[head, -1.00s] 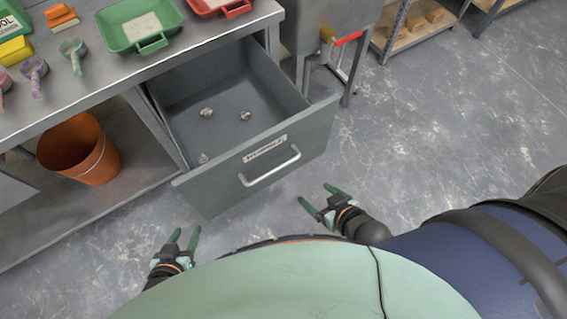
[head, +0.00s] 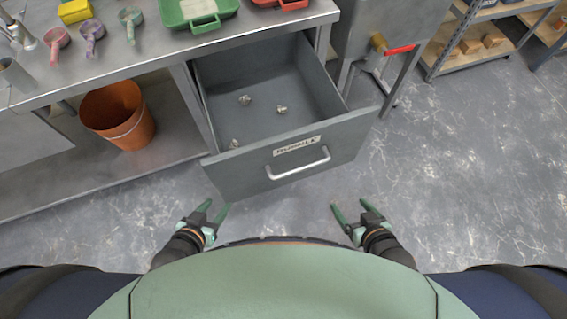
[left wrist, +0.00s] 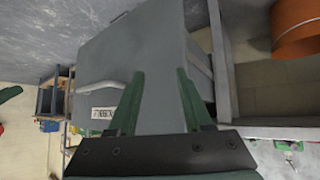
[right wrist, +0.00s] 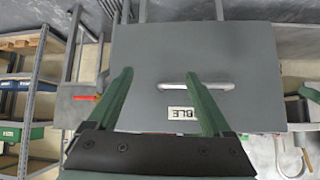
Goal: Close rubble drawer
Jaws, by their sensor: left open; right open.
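The grey rubble drawer (head: 236,175) is pulled out from under the metal workbench, with a label and a pale bar handle (head: 298,163) on its front. Several small grey rubble pieces (head: 246,100) lie on its floor. My left gripper (head: 212,212) is open and empty in front of the drawer's left part, apart from it. My right gripper (head: 352,212) is open and empty before the drawer's right part, also apart. The left wrist view shows the drawer front (left wrist: 160,50) beyond the fingers. The right wrist view shows the front with its handle (right wrist: 240,87).
The workbench top (head: 160,50) holds a green tray (head: 200,12), coloured scoops and a yellow block. An orange bucket (head: 118,115) stands on the lower shelf. Right of the drawer is a metal stand with a red-handled valve (head: 396,50).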

